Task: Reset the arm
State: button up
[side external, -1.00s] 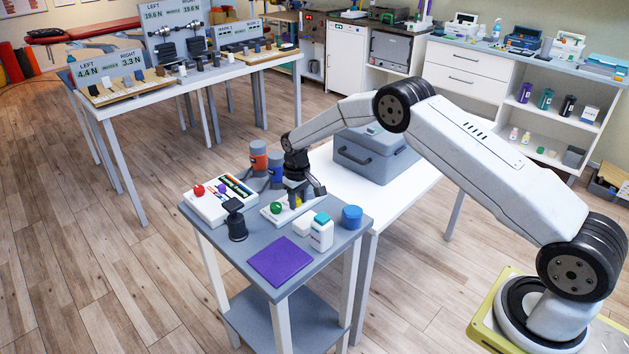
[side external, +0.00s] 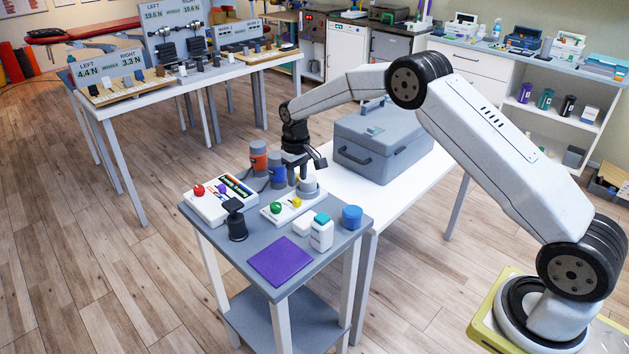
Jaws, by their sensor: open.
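My gripper (side external: 304,166) is open and empty, above the back part of the small grey-topped table (side external: 340,248). Its fingers point down over a white cylindrical item (side external: 308,186), and I cannot tell whether they touch it. In front of it is a white tray (side external: 284,216) with a green ball (side external: 276,208) and a yellow block (side external: 297,202). My arm arches up and to the right, back to its base on a yellow-edged stand.
Orange (side external: 259,158) and blue (side external: 277,170) cylinders stand left of my gripper. The table also holds a purple mat (side external: 280,261), a white bottle (side external: 321,233), a blue jar (side external: 352,217) and a black device (side external: 235,220). A large grey case (side external: 383,140) stands behind.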

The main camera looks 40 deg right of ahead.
jog(key=shift+s+r, duration=0.1)
dwell(0.3)
jog(key=shift+t, duration=0.7)
jog(key=s+a+r, duration=0.1)
jog(key=s+r, duration=0.1)
jog(key=s, duration=0.2)
jog(key=s+a+r, duration=0.1)
jog(key=s+r, duration=0.1)
jog(key=s, duration=0.3)
jog(key=s+a+r, duration=0.1)
jog(key=s+r, duration=0.1)
jog(key=s, duration=0.2)
jog(key=shift+s+a+r, duration=0.15)
jog(key=shift+s, duration=0.05)
jog(key=s+a+t, duration=0.1)
jog(key=s, duration=1.6)
jog(key=shift+a, duration=0.4)
